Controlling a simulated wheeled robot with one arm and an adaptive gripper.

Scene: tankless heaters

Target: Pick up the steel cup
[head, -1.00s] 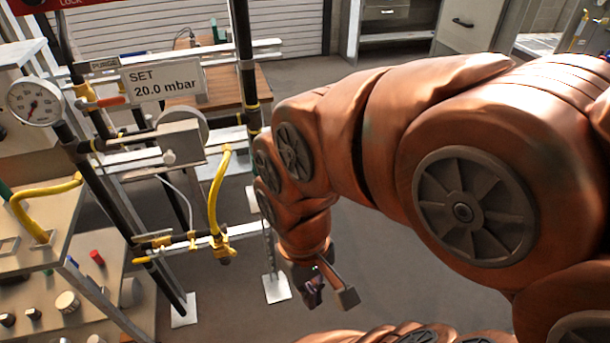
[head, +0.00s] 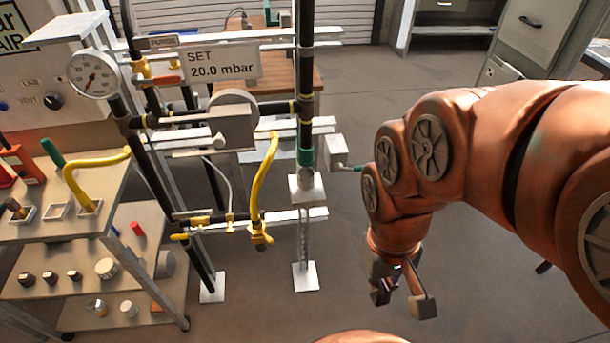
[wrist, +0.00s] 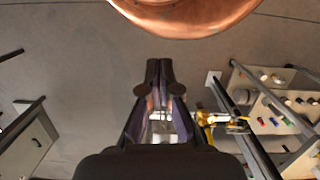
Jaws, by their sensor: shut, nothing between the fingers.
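My gripper (head: 402,294) hangs over bare floor right of the pipe stand in the head view. In the wrist view its fingertips (wrist: 160,72) are together with nothing between them. I cannot surely pick out the steel cup. A small shiny round thing (head: 97,307) sits on the lowest shelf of the cart at lower left in the head view; it is too small to tell if it is the cup. My gripper is well to the right of it and apart from it.
The cart (head: 110,212) holds tools on top and several knobs and small parts below. The pipe stand (head: 306,130) with a gauge (head: 93,75) and yellow hoses stands between cart and gripper. A wooden table (head: 280,83) is behind. Floor (head: 345,265) around my gripper is clear.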

